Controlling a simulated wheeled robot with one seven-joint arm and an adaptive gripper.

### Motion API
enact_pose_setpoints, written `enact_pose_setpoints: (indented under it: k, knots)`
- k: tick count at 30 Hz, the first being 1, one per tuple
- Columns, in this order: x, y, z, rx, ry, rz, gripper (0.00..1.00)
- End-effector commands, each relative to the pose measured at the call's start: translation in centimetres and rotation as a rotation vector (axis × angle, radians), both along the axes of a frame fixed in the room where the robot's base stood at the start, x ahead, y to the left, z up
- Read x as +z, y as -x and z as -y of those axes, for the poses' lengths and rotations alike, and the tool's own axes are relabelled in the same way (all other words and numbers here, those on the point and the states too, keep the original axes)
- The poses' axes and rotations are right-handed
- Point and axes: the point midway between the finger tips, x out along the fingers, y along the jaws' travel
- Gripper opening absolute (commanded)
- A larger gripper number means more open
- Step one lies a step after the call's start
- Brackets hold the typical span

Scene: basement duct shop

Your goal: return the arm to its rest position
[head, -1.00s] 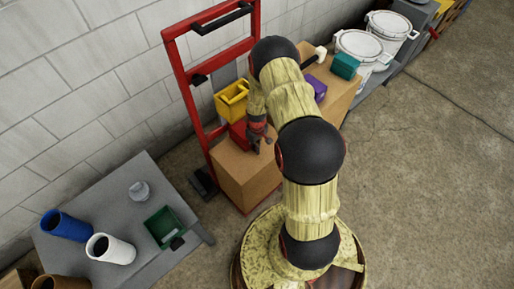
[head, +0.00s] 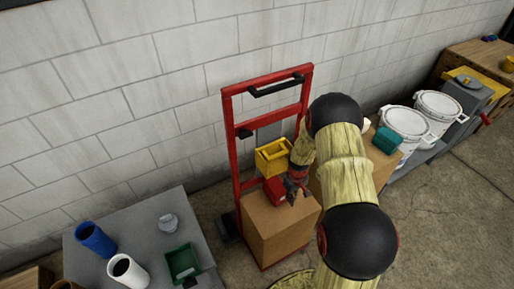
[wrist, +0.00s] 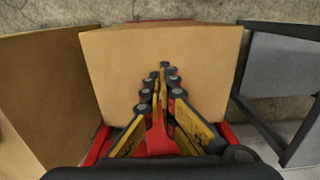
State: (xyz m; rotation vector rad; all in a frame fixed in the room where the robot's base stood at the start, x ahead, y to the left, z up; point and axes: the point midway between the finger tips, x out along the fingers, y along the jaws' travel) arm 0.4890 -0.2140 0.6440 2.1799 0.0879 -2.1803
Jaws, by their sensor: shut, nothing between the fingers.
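My gripper (head: 291,199) is at the end of my bent arm, by the front of the red hand truck (head: 232,150). Whether the fingers touch the box or the red bin I cannot tell. My arm hides part of the scene to the right of the box.
A yellow bin (head: 271,158) sits behind the red bin. A grey table (head: 147,219) at lower left holds a blue cup (head: 95,240), a white cup (head: 127,272) and a green bin (head: 183,262). White buckets (head: 404,124) and a teal box (head: 387,140) stand right. Floor is open at right.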

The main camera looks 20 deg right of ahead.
Motion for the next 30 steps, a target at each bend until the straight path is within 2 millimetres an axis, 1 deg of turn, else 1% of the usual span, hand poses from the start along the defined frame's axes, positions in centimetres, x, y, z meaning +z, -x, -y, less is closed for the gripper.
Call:
enact_pose_setpoints:
  k: [6, 8, 11, 12, 14, 15, 17, 18, 20, 21, 23, 24, 26, 27, 29, 30]
  knots:
    - [0.0, 0.1, 0.0, -0.017, -0.001, -0.002, 0.00]
    - [0.0, 0.5, -0.2, -0.045, -0.008, -0.018, 0.00]
    - [-0.4, 2.8, -1.3, -0.103, -0.032, -0.079, 0.00]
    - [-0.4, 4.0, -1.9, -0.125, -0.042, -0.108, 0.00]
    - [0.2, 5.8, -2.7, -0.163, -0.057, -0.152, 0.00]
    - [1.4, 6.6, -3.1, -0.191, -0.061, -0.173, 0.00]
    - [3.6, 7.4, -3.7, -0.223, -0.064, -0.191, 0.00]
    - [5.1, 7.7, -4.1, -0.239, -0.063, -0.199, 0.00]
    - [7.3, 8.1, -4.7, -0.258, -0.060, -0.202, 0.00]
    - [8.7, 8.3, -5.1, -0.268, -0.057, -0.201, 0.00]
    - [11.1, 8.6, -5.8, -0.281, -0.052, -0.198, 0.00]
    - [12.8, 8.8, -6.3, -0.289, -0.048, -0.193, 0.00]
    - [15.5, 9.1, -7.1, -0.298, -0.041, -0.179, 0.00]
    - [17.4, 9.3, -7.7, -0.302, -0.036, -0.167, 0.00]
    - [20.2, 9.9, -8.8, -0.309, -0.027, -0.147, 0.00]
    - [22.1, 10.3, -9.5, -0.309, -0.023, -0.129, 0.00]
